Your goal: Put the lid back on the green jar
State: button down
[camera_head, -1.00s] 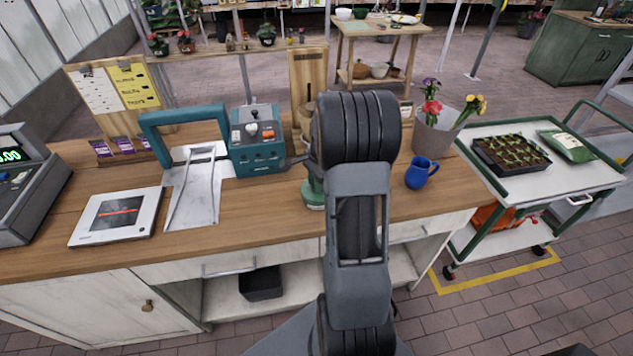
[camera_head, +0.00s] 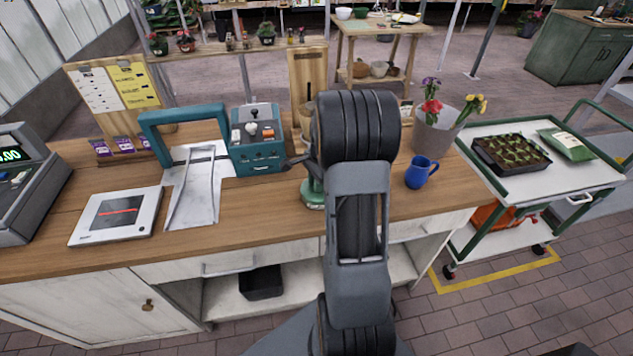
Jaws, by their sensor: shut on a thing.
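The green jar (camera_head: 312,197) stands on the wooden counter, just left of my arm. Its right side is hidden behind the arm, and its top is partly covered. A dark part of my gripper (camera_head: 299,162) sticks out to the left of the arm, just above the jar. The fingertips are hidden behind the arm. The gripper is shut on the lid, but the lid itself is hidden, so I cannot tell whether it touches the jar.
A blue mug (camera_head: 418,173) and a flower pot (camera_head: 433,132) stand right of my arm. A teal machine (camera_head: 257,142), a metal tray (camera_head: 196,196) and a white tablet device (camera_head: 116,215) are to the left. The counter's front edge (camera_head: 260,248) runs before me.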

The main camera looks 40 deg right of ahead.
jog(key=shift+c, duration=1.9)
grip_release()
jog(key=shift+r, duration=0.1)
jog(key=shift+r+p, duration=2.75)
jog(key=shift+r, duration=0.65)
jog(key=shift+c, duration=0.4)
grip_shut()
